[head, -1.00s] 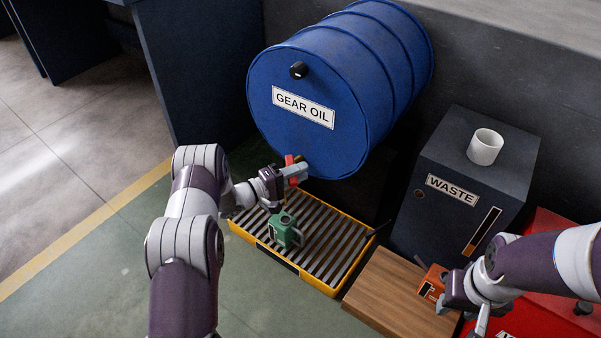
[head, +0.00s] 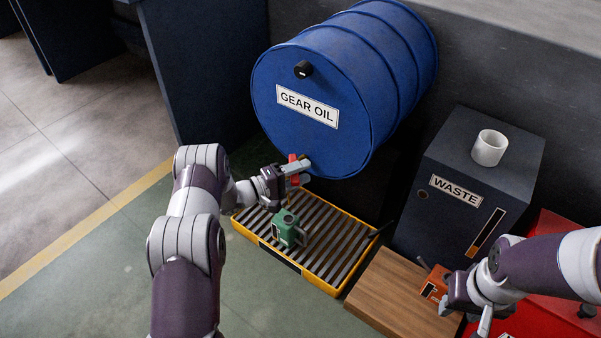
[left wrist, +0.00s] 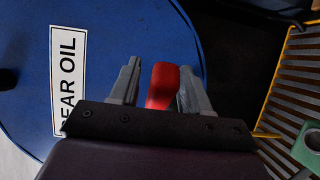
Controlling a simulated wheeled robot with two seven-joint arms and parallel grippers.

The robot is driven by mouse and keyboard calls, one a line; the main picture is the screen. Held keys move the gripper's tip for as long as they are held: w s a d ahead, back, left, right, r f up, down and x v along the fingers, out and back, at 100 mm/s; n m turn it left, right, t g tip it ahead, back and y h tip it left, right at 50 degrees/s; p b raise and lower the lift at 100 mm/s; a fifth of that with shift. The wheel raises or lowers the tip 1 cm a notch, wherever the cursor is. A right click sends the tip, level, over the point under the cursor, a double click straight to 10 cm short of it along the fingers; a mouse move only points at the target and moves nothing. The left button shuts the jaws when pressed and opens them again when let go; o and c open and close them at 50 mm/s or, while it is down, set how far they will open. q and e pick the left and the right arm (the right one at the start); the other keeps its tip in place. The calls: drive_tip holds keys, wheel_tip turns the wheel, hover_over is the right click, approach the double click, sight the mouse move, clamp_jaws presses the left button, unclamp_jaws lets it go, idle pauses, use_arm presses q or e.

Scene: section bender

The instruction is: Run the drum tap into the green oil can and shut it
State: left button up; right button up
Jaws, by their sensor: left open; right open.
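The blue drum (head: 330,75), labelled GEAR OIL, lies on its side with its labelled end facing me. Its red tap handle (head: 293,158) is low on that end, partly hidden by my left gripper (head: 298,172). The green oil can (head: 286,226) stands upright on the slatted drip tray (head: 262,243), below the tap. My right gripper (head: 462,292) is open at the lower right, clear of the drum.
A dark WASTE cabinet (head: 440,215) carries a white mug (head: 489,148). A red case (head: 555,240) is at the far right. The floor left of the tray is clear.

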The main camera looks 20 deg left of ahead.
use_arm(q)
drive_tip(key=p+v, duration=0.4)
drive_tip(key=v, duration=0.8)
drive_tip(key=shift+s+a, duration=0.2)
